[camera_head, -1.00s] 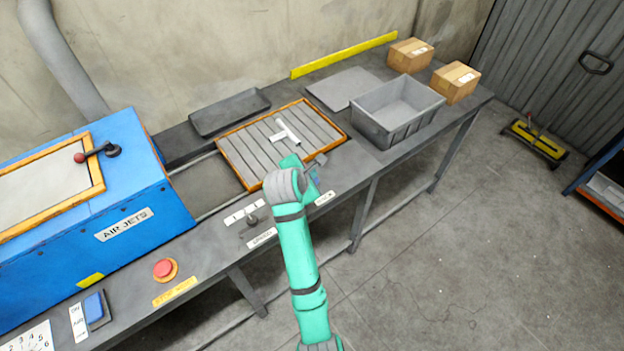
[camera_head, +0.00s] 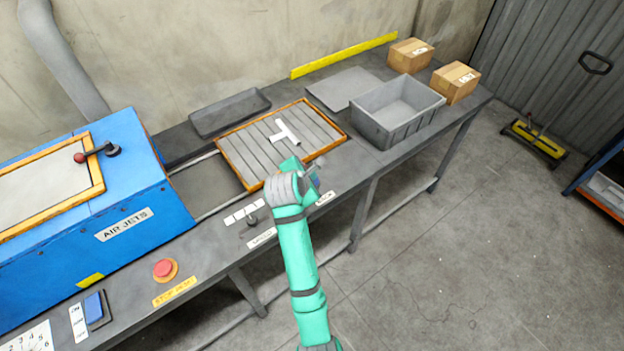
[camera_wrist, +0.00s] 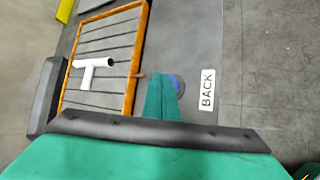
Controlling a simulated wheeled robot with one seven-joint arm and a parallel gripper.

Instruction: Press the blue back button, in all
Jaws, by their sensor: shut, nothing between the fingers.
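The blue back button (camera_wrist: 178,83) shows in the wrist view as a small round patch, partly hidden behind my gripper's fingertips. A white label reading BACK (camera_wrist: 207,89) lies just right of it. My gripper (camera_wrist: 162,97) is shut and empty, its tips over or at the button; I cannot tell whether they touch it. In the head view my gripper (camera_head: 314,172) is at the bench's front edge beside the orange-framed tray, and a bit of blue shows beside it.
A slatted tray (camera_head: 238,158) with an orange frame holds a white pipe tee (camera_head: 284,133). A grey bin (camera_head: 397,112) stands to its right. A small lever (camera_head: 252,220), a red stop button (camera_head: 164,269) and the blue AIR JETS machine (camera_head: 124,228) are to the left.

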